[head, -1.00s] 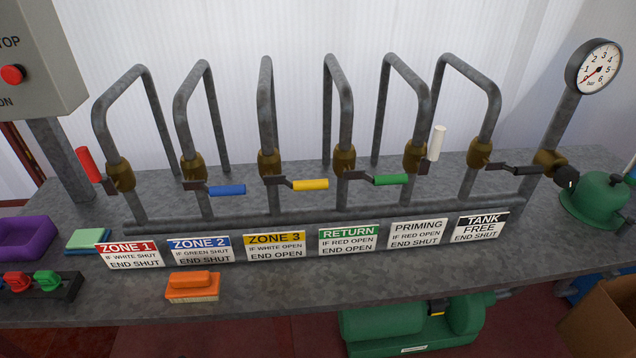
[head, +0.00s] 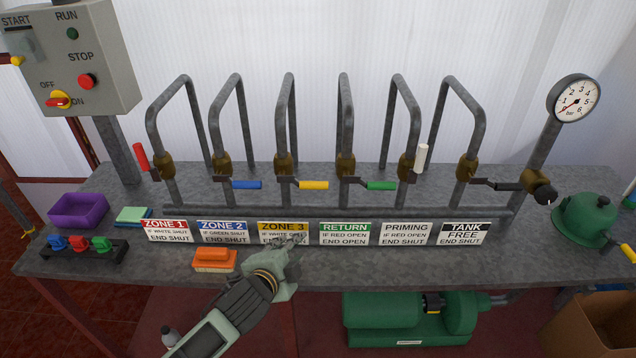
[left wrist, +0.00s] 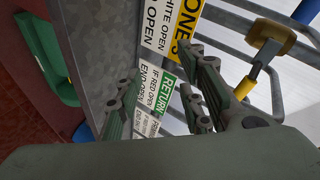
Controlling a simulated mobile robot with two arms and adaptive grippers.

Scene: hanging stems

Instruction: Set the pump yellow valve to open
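A yellow-handled valve (head: 313,185) sits on the third pipe from the left, above the ZONE 3 sign (head: 283,228). Its lever lies level, crosswise to the upright pipe, pointing right. Another yellow handle (head: 628,252) shows beside a green pump-like body (head: 588,222) at the right edge, partly cut off. My left gripper (head: 288,242) is in front of the ZONE 3 sign, below the valve and apart from it. In the left wrist view its fingers (left wrist: 165,75) are spread and empty, and the yellow lever (left wrist: 246,84) lies beyond them. My right gripper is not in view.
Red (head: 141,157), blue (head: 246,184), green (head: 381,185) and white (head: 422,158) levers flank it. An orange block (head: 214,260) lies on the bench near my left arm. A control box (head: 105,55) stands left and a gauge (head: 575,98) right. The bench's front right is clear.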

